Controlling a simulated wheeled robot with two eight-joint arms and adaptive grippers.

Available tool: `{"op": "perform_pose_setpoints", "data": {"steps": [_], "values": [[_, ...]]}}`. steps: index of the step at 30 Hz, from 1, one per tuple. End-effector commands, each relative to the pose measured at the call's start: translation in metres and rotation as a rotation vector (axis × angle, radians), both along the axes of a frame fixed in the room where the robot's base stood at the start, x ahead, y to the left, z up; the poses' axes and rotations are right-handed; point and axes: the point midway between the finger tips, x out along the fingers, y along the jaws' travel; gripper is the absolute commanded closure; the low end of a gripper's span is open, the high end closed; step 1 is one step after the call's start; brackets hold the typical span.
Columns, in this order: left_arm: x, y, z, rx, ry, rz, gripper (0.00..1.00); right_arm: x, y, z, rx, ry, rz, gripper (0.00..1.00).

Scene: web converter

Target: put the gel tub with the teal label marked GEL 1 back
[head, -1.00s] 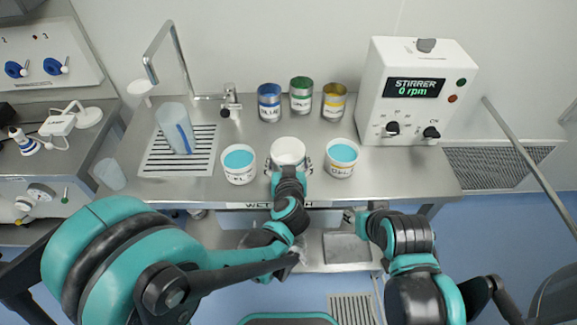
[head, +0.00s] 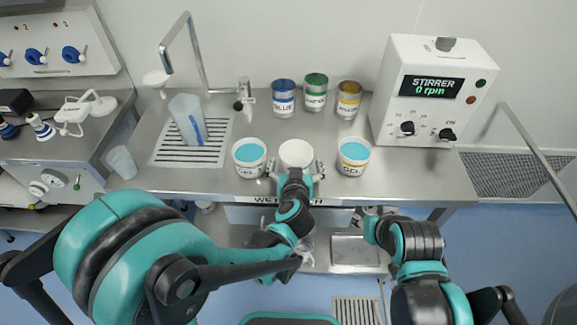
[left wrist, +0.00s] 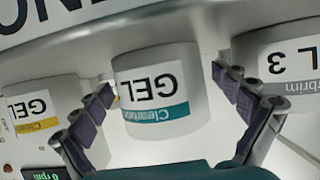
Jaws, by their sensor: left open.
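The gel tub with the teal label stripe (left wrist: 152,90) stands on the steel bench in the middle of a row of tubs. Its label reads GEL; I cannot see its number. In the head view this middle tub (head: 297,152) has a white top. My left gripper (head: 296,171) is open at its front, with one finger on each side of it; the left wrist view shows gaps between fingers and tub. My right gripper (head: 370,222) is low, in front of the bench, and its jaws are not clear.
A tub of blue gel (head: 249,158) stands left of the middle tub, and a yellow-striped one (head: 353,157) stands right. Blue (head: 283,98), green (head: 315,93) and yellow (head: 348,99) cans stand behind. The stirrer (head: 431,92) is at right; a drain grate (head: 205,152) is at left.

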Motion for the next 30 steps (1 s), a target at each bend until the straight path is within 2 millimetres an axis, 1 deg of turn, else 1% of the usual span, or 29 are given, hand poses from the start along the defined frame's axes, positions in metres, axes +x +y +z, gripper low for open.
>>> {"op": "perform_pose_setpoints", "data": {"steps": [3, 5, 12, 15, 18, 22, 27, 29, 30], "values": [[-0.002, 0.0, 0.008, 0.001, 0.0, -0.001, 0.02, 0.0, 0.0, 0.008, 0.0, 0.0, 0.0, 0.6], [-0.013, -0.001, 0.011, -0.001, 0.0, -0.004, 0.02, 0.0, 0.0, 0.011, 0.0, 0.0, 0.0, 0.6], [-0.063, -0.001, 0.033, 0.0, 0.0, -0.004, 0.02, 0.0, 0.0, 0.029, 0.0, 0.0, 0.0, 0.6], [-0.082, -0.001, 0.04, 0.001, 0.0, -0.005, 0.02, 0.0, 0.0, 0.035, 0.0, 0.0, 0.0, 0.6], [-0.097, -0.001, 0.046, 0.001, 0.001, -0.004, 0.02, 0.0, 0.0, 0.039, 0.0, 0.0, 0.0, 0.6], [-0.108, 0.0, 0.049, 0.0, 0.0, -0.001, 0.02, 0.0, 0.0, 0.042, 0.0, 0.0, 0.0, 0.6], [-0.111, 0.0, 0.051, -0.001, -0.004, -0.001, 0.02, 0.0, 0.0, 0.043, 0.0, 0.0, 0.0, 0.6], [-0.107, 0.001, 0.058, -0.012, -0.029, 0.001, 0.02, 0.0, 0.0, 0.042, 0.0, 0.0, 0.0, 0.6], [-0.102, 0.003, 0.068, -0.026, -0.063, -0.001, 0.02, 0.0, 0.0, 0.042, 0.0, 0.0, 0.0, 0.6]]}}
